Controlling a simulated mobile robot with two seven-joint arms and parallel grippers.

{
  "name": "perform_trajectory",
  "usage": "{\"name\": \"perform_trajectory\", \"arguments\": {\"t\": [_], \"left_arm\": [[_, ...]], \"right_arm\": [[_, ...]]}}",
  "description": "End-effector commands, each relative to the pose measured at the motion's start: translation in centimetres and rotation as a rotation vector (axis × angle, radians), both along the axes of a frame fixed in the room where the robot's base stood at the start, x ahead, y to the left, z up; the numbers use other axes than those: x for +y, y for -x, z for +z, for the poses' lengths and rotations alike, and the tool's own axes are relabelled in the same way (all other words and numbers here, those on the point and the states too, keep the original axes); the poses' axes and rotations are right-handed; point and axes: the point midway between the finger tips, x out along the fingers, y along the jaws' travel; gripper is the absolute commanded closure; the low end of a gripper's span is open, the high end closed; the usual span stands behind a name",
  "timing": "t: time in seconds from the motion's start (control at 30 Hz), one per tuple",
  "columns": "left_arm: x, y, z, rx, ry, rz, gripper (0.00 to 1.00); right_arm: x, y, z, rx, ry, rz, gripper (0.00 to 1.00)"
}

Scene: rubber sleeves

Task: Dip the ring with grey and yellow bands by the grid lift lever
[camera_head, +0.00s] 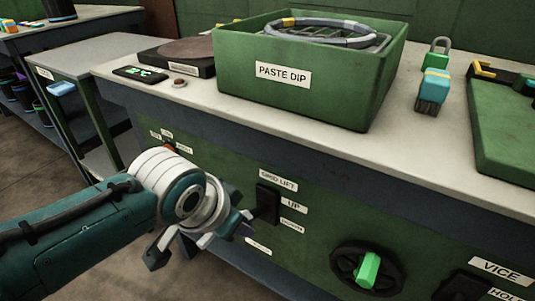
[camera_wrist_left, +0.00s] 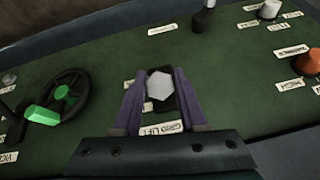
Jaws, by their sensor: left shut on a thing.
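The ring with grey and yellow bands (camera_head: 345,41) lies on a dark grid (camera_head: 378,43) inside the green box labelled PASTE DIP (camera_head: 340,92), at about rim height. The grid lift lever's black plate (camera_head: 267,204) is on the green front panel below, beside the GRID LIFT and UP labels. My left gripper (camera_head: 243,222) is at this lever. In the left wrist view its purple fingers (camera_wrist_left: 160,98) are shut on the lever's grey hexagonal knob (camera_wrist_left: 160,86), one on each side. My right gripper is not in view.
A green padlock (camera_head: 436,54) and a blue-and-yellow brush (camera_head: 433,92) stand right of the box. A dark round plate (camera_head: 185,52) is to its left. The front panel also carries a black wheel with a green handle (camera_head: 367,270) and the VICE label (camera_head: 500,270).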

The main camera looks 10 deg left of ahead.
Motion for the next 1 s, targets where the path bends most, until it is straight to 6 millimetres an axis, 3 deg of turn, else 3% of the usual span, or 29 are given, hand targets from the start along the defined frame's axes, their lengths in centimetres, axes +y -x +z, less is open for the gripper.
{"name": "perform_trajectory", "arguments": {"t": [0.03, 0.3, 0.6, 1.0], "left_arm": [[-0.1, 0.0, 0.0, 0.0, 0.002, -0.001, 0.57], [0.0, 0.0, 0.0, -0.001, 0.002, -0.001, 0.29], [0.0, 0.2, 0.6, -0.001, 0.0, 0.0, 0.29], [0.7, 3.5, 7.0, -0.002, 0.002, -0.002, 0.29]], "right_arm": [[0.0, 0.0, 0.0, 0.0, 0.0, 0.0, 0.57], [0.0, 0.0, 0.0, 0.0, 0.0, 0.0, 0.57], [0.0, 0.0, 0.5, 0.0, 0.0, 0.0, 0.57], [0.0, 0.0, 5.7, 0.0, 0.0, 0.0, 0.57]]}}
